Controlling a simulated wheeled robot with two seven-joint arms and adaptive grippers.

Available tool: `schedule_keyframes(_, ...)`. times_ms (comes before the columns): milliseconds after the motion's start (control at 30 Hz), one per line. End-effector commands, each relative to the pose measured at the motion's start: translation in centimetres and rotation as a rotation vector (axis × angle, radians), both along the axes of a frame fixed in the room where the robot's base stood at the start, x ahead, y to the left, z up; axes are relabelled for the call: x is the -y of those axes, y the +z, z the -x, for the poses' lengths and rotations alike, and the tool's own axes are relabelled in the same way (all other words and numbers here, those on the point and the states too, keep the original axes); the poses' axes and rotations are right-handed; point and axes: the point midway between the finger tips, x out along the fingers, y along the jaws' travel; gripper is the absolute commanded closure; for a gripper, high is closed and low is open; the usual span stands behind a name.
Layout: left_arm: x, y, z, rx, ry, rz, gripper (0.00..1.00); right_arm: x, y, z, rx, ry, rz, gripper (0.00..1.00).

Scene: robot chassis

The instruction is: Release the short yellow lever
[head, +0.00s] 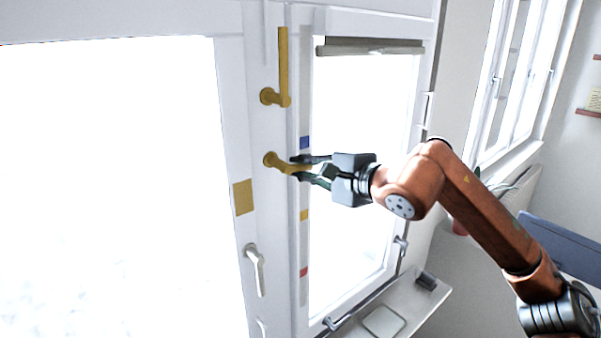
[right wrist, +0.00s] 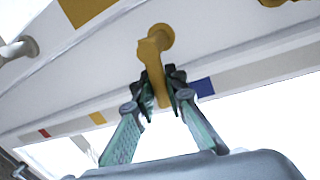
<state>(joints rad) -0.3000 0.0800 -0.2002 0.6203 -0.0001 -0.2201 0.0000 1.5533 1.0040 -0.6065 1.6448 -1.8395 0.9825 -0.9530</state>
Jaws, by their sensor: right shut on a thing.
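The short yellow lever (head: 280,163) sits on the white window frame and sticks out to the right, roughly level in the head view. My right gripper (head: 302,167) is shut on the lever, one finger above it and one below. In the right wrist view, the lever (right wrist: 153,55) runs from its round base down between the fingertips of my right gripper (right wrist: 160,92). The lever's outer end is partly hidden by the fingers. My left gripper is not in view.
A longer yellow lever (head: 284,68) points up on the frame above. A white handle (head: 255,268) hangs below on the left window. Blue, yellow and red squares mark the frame. A sill (head: 405,312) with small objects lies at lower right.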

Motion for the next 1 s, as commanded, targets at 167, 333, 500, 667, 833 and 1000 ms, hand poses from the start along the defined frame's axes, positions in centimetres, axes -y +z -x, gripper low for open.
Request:
schedule_keyframes(167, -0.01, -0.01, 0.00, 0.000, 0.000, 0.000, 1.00, 0.04, 0.47, -0.03, 0.062, 0.000, 0.081, 1.00)
schedule_keyframes(333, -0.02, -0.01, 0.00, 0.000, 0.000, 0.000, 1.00, 0.04, 0.67, -0.04, 0.096, 0.000, 0.130, 1.00)
schedule_keyframes(500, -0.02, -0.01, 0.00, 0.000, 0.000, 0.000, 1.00, 0.02, 0.77, -0.03, 0.112, 0.001, 0.153, 1.00)
schedule_keyframes(667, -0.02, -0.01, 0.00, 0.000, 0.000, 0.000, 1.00, 0.02, 0.79, -0.03, 0.118, 0.001, 0.160, 1.00)
schedule_keyframes(833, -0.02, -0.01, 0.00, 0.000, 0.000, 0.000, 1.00, 0.03, 0.80, -0.04, 0.118, 0.001, 0.160, 1.00)
schedule_keyframes(1000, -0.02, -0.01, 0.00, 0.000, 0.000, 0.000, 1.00, 0.03, 0.80, -0.03, 0.118, 0.001, 0.159, 0.84)
